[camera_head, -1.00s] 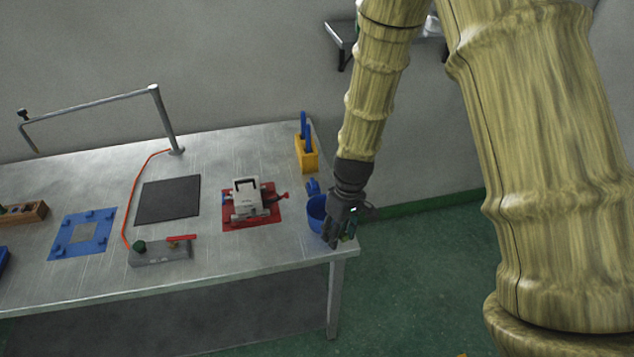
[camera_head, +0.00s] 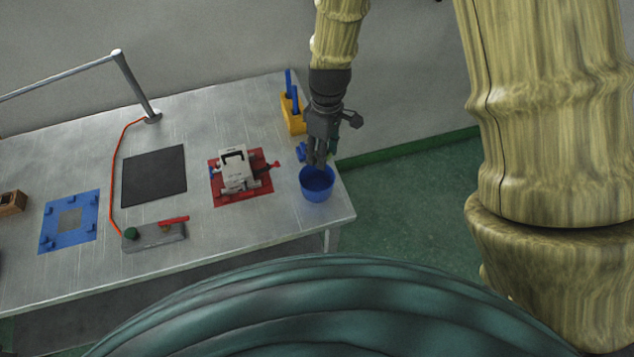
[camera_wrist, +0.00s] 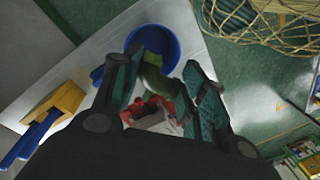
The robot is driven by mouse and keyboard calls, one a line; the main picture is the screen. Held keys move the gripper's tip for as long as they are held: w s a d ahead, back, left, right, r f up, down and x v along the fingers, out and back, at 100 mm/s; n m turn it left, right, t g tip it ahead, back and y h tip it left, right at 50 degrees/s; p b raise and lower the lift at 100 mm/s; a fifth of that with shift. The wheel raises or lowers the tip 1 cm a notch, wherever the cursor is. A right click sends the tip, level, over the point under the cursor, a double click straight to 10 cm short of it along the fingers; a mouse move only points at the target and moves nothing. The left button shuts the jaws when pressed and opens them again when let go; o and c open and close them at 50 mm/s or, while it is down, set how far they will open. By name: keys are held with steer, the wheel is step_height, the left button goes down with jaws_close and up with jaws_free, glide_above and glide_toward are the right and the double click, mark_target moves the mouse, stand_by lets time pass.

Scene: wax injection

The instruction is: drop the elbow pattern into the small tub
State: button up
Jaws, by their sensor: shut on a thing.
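The small blue tub (camera_head: 317,192) stands near the right end of the table, and my gripper (camera_head: 317,160) points down at its mouth. In the wrist view the tub (camera_wrist: 172,36) opens just beyond the fingertips. My gripper (camera_wrist: 158,78) is shut on the green elbow pattern (camera_wrist: 153,68), which shows between the two fingers and overlaps the tub in the picture. In the head view the pattern is hidden or too small to make out. I cannot tell how far it hangs above the tub.
A grey and white device (camera_head: 236,170) on a red plate (camera_head: 262,194) stands left of the tub. A yellow holder (camera_head: 293,122) with blue-handled tools is behind it. A black mat (camera_head: 154,176), a blue frame (camera_head: 52,236) and a grey box (camera_head: 153,238) lie farther left.

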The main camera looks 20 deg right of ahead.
steer(key=shift+f+b, duration=1.25)
steer(key=shift+f, duration=0.7)
steer(key=o, duration=0.9)
steer(key=shift+o, duration=0.2)
steer(key=shift+w+d+r, duration=0.15)
steer(key=shift+d+r, duration=0.05)
steer(key=shift+r, duration=1.8)
steer(key=shift+w+d+r, duration=0.15)
steer(key=shift+r, duration=1.85)
steer(key=shift+w+d+r, duration=0.15)
steer(key=shift+d+r, duration=0.05)
steer(key=shift+r, duration=1.8)
steer(key=shift+s, duration=0.1)
